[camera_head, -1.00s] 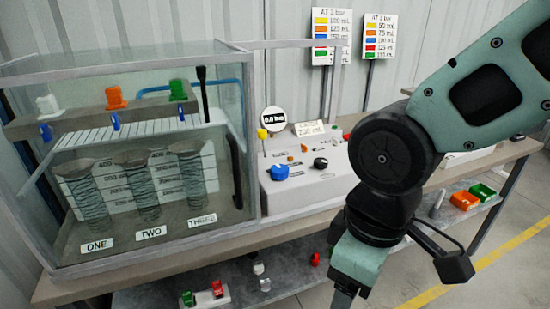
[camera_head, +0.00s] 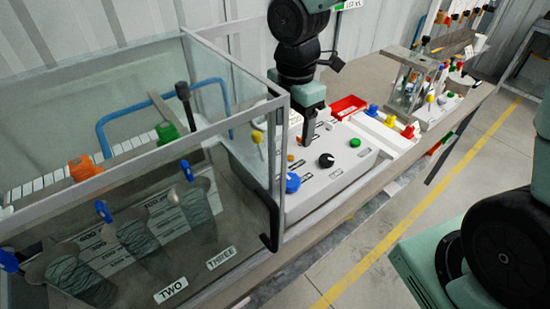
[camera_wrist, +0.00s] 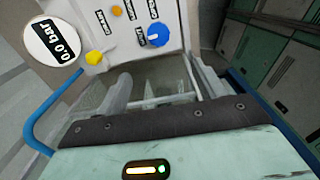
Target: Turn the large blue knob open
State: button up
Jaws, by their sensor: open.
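The large blue knob (camera_head: 292,183) sits on the front left of the white control panel (camera_head: 335,180), near the tank. It shows from above in the wrist view (camera_wrist: 158,36), with a white mark on its face and a label beside it. My gripper (camera_head: 308,139) hangs above the rear of the panel, pointing down, behind the blue knob and apart from it. It is open and empty. In the wrist view its dark edge and teal body fill the lower part, and the knob lies beyond the fingers.
A black knob (camera_head: 326,160), a green button (camera_head: 355,142) and a small orange knob (camera_head: 291,157) share the panel. The yellow-tipped lever (camera_head: 257,137) stands at its left rear. The glass tank (camera_head: 284,130) stands close on the left. A red tray (camera_head: 348,105) lies behind.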

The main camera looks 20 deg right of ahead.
aim_at(289, 181)
notch_tip(289, 181, down, 17)
jog(key=shift+w+f+p, duration=0.1)
jog(key=shift+f+p, duration=0.05)
jog(key=shift+p, duration=0.3)
jog(key=c, duration=1)
